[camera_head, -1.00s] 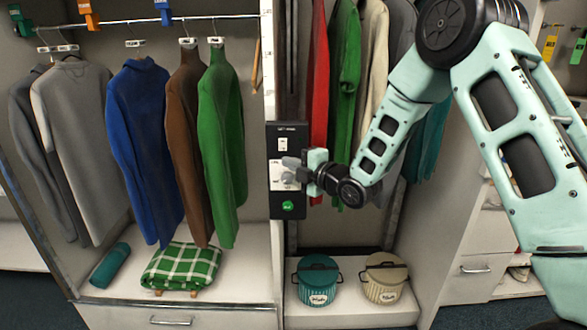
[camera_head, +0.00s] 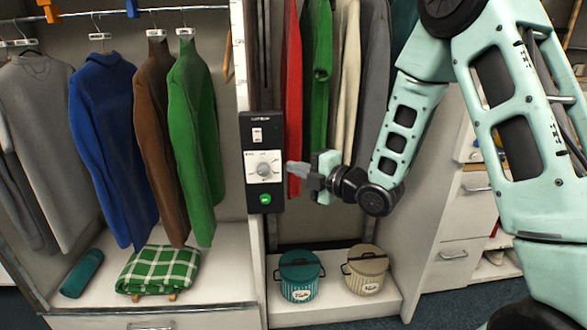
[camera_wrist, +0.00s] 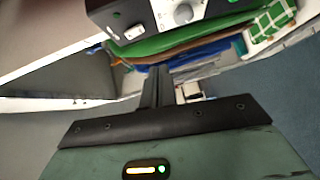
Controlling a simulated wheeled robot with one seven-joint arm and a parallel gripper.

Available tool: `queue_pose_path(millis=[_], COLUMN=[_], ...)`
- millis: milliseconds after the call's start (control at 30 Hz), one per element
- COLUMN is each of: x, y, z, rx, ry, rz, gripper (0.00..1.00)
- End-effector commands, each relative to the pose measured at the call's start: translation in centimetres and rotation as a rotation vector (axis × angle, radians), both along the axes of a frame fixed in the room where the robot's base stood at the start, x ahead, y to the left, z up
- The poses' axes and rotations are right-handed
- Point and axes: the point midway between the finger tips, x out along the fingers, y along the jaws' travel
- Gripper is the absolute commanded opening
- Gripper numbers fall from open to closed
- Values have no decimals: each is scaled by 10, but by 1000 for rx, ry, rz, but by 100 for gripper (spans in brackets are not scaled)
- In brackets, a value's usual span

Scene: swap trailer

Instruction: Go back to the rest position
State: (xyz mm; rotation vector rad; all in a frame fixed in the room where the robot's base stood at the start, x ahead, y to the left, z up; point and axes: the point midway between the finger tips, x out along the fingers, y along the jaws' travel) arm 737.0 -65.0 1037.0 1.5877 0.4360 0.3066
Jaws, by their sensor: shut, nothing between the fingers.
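My gripper (camera_head: 297,172) is shut and empty. In the head view it points left, just right of a black control panel (camera_head: 262,137) on the post between two closet bays. A gap shows between the fingertips and the panel's grey dial (camera_head: 264,169). The panel also has a white switch above the dial and a green button (camera_head: 265,198) below it. In the wrist view my shut fingers (camera_wrist: 157,88) point away from the camera, and the panel (camera_wrist: 165,17) with its dial shows at the top edge.
Sweaters hang on the left, including a blue one (camera_head: 103,150). More clothes hang behind my gripper, including a red one (camera_head: 292,100). A teal pot (camera_head: 300,277) and a cream pot (camera_head: 366,270) stand on the shelf below. Drawers (camera_head: 462,220) stand at the right, behind my arm.

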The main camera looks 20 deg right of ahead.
Motion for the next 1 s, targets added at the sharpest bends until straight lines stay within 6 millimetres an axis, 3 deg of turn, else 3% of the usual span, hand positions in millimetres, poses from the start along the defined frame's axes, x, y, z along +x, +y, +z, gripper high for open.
queue_pose_path(millis=[367, 567, 767, 867, 1000], x=[0, -11, -58, -96, -162], y=[3, 39, 89, 108, 127], z=[0, -6, -20, -25, -29], rx=[3, 71, 195, 252, 311], ry=[15, 248, 665, 868, 1134], rz=[1, -23, -150, -250, -425], gripper=[0, 0, 0, 0, 0])
